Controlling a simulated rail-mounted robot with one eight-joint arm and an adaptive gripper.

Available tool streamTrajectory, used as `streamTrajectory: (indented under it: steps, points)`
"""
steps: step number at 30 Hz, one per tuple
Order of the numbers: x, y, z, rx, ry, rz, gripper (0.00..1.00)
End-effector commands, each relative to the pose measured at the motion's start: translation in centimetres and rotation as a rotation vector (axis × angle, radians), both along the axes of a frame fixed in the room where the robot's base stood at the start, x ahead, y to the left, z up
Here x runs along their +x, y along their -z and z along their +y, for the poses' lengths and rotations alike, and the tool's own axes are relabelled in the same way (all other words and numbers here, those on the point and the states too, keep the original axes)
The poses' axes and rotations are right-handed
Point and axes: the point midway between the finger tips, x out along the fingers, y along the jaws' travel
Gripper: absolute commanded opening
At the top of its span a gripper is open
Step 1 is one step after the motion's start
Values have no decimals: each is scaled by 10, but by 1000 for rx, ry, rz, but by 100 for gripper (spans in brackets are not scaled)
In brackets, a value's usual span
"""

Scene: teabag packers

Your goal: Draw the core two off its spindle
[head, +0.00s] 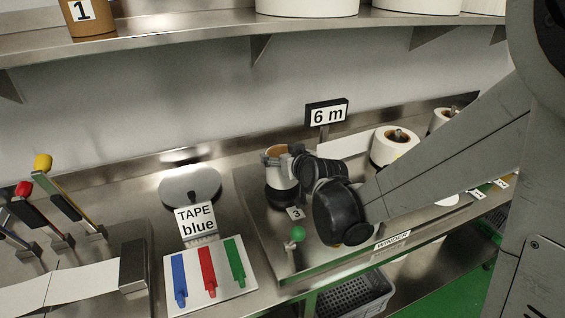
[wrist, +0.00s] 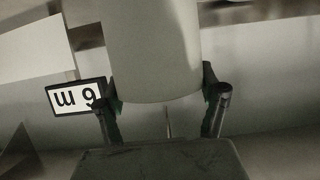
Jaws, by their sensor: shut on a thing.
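In the wrist view, the pale cylinder (wrist: 153,45) sits between both fingers of my gripper (wrist: 160,88). Whether it still touches its base or a spindle is hidden. I see no number on the held roll. Further right, a white roll with a brown core (head: 392,150) stands partly behind my arm.
Another roll (head: 442,118) is further right. A "TAPE blue" sign (head: 196,220), coloured levers and a green-knobbed lever (head: 297,235) lie left and front. A shelf (head: 200,30) runs above.

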Motion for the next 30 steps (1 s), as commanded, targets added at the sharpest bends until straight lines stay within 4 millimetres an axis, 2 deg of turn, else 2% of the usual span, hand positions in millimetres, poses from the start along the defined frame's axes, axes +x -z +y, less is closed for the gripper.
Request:
streamTrajectory:
  steps: [12,30]
  points:
    - [0,-45,0,0,0,0,45]
    - [0,-76,0,0,0,0,45]
